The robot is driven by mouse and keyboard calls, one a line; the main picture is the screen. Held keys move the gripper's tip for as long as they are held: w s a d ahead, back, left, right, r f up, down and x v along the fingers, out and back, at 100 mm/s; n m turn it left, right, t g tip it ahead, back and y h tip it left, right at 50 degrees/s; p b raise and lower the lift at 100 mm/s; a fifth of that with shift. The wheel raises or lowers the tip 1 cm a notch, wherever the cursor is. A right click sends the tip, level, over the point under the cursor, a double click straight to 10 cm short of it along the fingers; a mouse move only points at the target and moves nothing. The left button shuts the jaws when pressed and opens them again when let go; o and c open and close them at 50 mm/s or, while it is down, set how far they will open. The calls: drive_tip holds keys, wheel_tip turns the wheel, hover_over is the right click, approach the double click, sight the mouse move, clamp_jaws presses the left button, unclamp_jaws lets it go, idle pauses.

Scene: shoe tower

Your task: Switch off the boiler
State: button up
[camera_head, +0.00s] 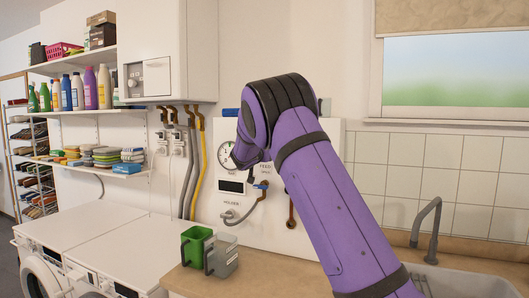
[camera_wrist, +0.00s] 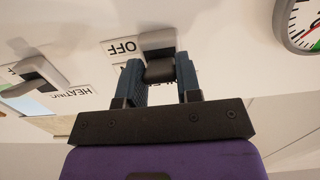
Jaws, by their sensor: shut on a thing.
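In the wrist view, my gripper (camera_wrist: 160,78) is shut on the dark lever of a switch with a grey base (camera_wrist: 157,41), one blue-grey finger on each side. An OFF label (camera_wrist: 123,47) appears upside down beside the base. A second label is mostly covered by the fingers; only the end of its word shows. I cannot tell which way the lever is set. In the head view, my purple arm reaches to the white wall panel (camera_head: 262,215) and hides the gripper and switch.
A round gauge (camera_wrist: 305,22) is at upper right. In the head view, green (camera_head: 196,243) and grey (camera_head: 222,256) holders stand on the counter below the panel; a tap (camera_head: 427,225) is at right.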

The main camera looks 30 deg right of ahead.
drive_tip(key=shift+f+t+h, duration=0.25)
drive_tip(key=shift+t+h, duration=0.15)
drive_tip(key=shift+f, duration=0.1)
idle(0.3)
drive_tip(key=o, duration=0.9)
drive_tip(key=shift+w, duration=0.1)
drive_tip(key=v, duration=1)
drive_tip(key=shift+s+a+f, duration=0.2)
drive_tip(key=shift+s+a, duration=0.05)
drive_tip(key=shift+a, duration=0.05)
